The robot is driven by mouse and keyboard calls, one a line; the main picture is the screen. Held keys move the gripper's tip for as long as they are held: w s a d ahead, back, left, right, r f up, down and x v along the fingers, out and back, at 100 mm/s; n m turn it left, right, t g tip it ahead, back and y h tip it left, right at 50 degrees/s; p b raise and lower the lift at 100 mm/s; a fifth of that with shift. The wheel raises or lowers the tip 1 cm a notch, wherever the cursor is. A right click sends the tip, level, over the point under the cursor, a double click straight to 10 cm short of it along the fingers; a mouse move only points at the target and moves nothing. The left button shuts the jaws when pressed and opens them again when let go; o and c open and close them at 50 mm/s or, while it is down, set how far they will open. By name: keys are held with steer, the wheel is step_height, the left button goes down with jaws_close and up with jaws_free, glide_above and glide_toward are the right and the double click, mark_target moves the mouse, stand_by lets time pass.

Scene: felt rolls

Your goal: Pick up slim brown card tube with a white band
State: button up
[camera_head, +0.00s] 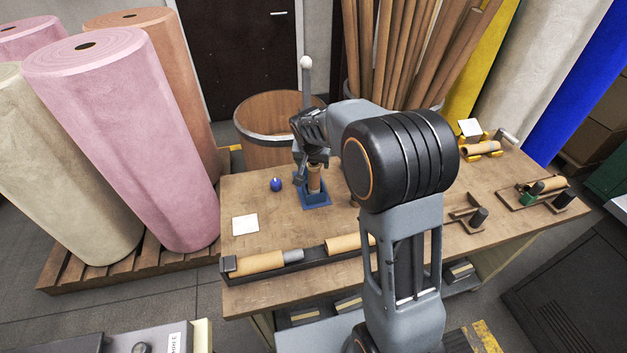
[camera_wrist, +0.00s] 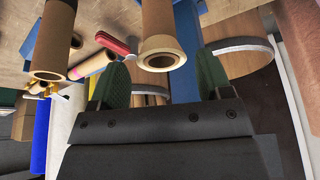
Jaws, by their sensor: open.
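A slim brown card tube (camera_head: 314,178) stands upright in a blue holder (camera_head: 315,199) on the workbench. My gripper (camera_head: 313,158) is above it, tilted down, and hides its upper end. In the wrist view, a brown tube (camera_wrist: 158,25) with a pale, whitish ring at its near end shows between my gripper's two green-padded fingertips (camera_wrist: 161,72). The jaws are open, with a gap on both sides of the tube. I cannot tell how deep the tube sits between the fingers.
A blue ball (camera_head: 276,184) and a white square (camera_head: 245,224) lie left of the holder. A long dark rack (camera_head: 300,262) with brown tubes runs along the front edge. A wooden barrel (camera_head: 270,140) stands behind. More tubes lie at the right.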

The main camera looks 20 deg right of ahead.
mark_target(314, 164)
steer(key=shift+p+x, duration=0.7)
steer(key=shift+x, duration=2)
steer(key=shift+w, duration=0.15)
steer(key=shift+c, duration=0.2)
